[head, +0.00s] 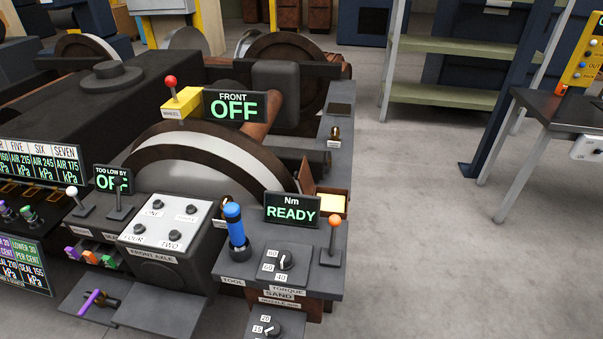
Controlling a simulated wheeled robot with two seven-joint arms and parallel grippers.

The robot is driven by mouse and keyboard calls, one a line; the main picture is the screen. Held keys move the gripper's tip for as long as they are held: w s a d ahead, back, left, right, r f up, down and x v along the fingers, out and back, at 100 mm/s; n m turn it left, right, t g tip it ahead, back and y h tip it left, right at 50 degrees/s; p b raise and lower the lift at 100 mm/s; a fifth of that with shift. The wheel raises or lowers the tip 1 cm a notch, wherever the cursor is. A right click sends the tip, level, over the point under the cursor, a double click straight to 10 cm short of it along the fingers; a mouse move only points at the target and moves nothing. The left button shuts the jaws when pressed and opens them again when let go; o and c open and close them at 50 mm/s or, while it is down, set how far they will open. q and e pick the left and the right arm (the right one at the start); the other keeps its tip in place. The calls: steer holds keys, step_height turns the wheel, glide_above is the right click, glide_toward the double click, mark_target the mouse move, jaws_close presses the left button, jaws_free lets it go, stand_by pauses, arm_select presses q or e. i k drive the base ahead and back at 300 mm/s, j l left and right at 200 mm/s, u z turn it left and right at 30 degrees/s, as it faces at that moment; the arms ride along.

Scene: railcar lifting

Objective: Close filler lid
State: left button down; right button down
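A small brown box (345,195) with a pale yellow fill or inner face (331,205) shows behind the Nm READY display. A thin brown flap (308,174) stands up at its left side and looks like the filler lid, raised open. The display hides part of the box's front, so the hinge cannot be seen clearly. No label naming the lid is readable. Neither of my grippers shows in the head view.
The READY display (291,210), an orange-knobbed lever (334,240) and a blue-handled tool (236,228) stand close in front of the box. A dark wheel (190,155) is to its left. Open floor (430,250) lies to the right, before a table (560,115).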

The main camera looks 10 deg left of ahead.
mark_target(304, 178)
steer(key=i+l+u, duration=0.2)
steer(key=l, duration=0.2)
steer(key=i+l+u, duration=0.15)
steer(key=l, duration=0.3)
steer(key=l+u, duration=0.2)
steer(key=l, duration=0.25)
steer(key=i+l+u, duration=0.2)
steer(key=l, duration=0.25)
steer(key=i+l+u, duration=0.45)
steer(key=i+l, duration=0.25)
